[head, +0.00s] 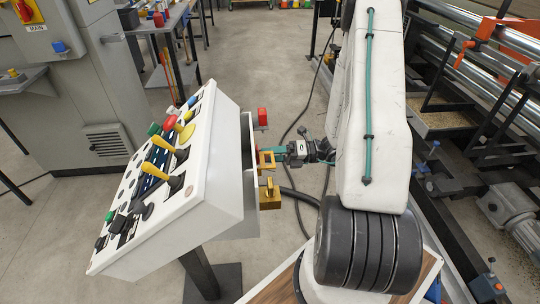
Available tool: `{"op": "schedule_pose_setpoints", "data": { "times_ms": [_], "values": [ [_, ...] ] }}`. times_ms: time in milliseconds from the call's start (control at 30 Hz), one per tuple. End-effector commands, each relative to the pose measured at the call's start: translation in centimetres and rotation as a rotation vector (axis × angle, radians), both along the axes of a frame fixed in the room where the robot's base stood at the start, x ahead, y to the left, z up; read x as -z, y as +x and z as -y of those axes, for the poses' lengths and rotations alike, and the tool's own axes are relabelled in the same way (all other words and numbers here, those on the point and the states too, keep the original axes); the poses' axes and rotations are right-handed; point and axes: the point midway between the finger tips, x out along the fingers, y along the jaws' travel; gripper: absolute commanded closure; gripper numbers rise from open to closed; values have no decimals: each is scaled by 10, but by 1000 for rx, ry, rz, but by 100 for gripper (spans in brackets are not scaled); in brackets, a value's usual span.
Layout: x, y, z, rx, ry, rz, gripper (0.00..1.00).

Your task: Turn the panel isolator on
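A slanted white control panel (207,195) stands left of centre on a dark post, tilted in the picture. On its right side I see a red knob or block (262,117), a yellow-orange bracket-like part (266,162) and a brass-coloured block with a raised handle (269,194). No label there is readable, so I cannot tell which is the panel isolator or how it is set. My gripper (283,152) is right of the panel, close to the yellow-orange part. I cannot tell whether it touches. Its fingers are too small and partly overlapped to show their opening.
A grey cabinet (75,75) at left carries a red rotary switch on yellow (25,11), labelled MAIN. The panel face has yellow levers (163,144) and several buttons. Roller machinery (480,110) fills the right. Dark cables lie on the floor.

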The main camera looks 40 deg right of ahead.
Motion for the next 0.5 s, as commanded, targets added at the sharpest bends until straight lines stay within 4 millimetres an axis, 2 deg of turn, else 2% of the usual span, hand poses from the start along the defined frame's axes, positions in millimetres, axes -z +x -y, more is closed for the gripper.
{"op": "schedule_pose_setpoints", "data": {
  "times_ms": [500],
  "values": [
    [0,0,0,0,229,-341,50]
  ]
}}
